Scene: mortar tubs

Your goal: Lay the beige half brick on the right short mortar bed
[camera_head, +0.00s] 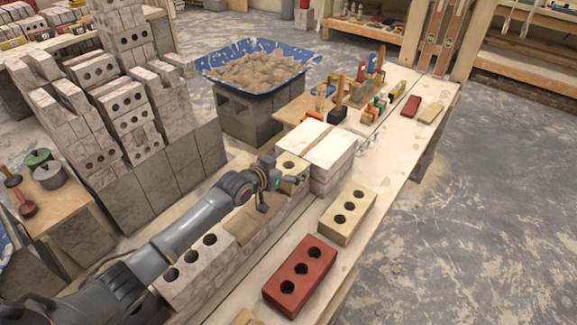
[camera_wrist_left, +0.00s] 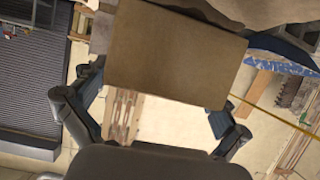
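The beige half brick (camera_head: 297,169), with one round hole showing on top, is held between the fingers of my left gripper (camera_head: 279,175). In the left wrist view the half brick (camera_wrist_left: 172,55) is a plain brown face with a fingertip against each side. It is beside the white blocks at the right end of the wall; whether it touches what is below is hidden. A strip of brown mortar (camera_head: 246,222) shows on the wall just left of the half brick. My right gripper is not in view.
A white three-hole brick (camera_head: 196,268) lies left of the mortar. White blocks (camera_head: 330,149) stand right of the half brick. A beige brick (camera_head: 347,218) and red brick (camera_head: 299,275) lie on the bench in front. A blue mortar tub (camera_head: 293,86) stands behind.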

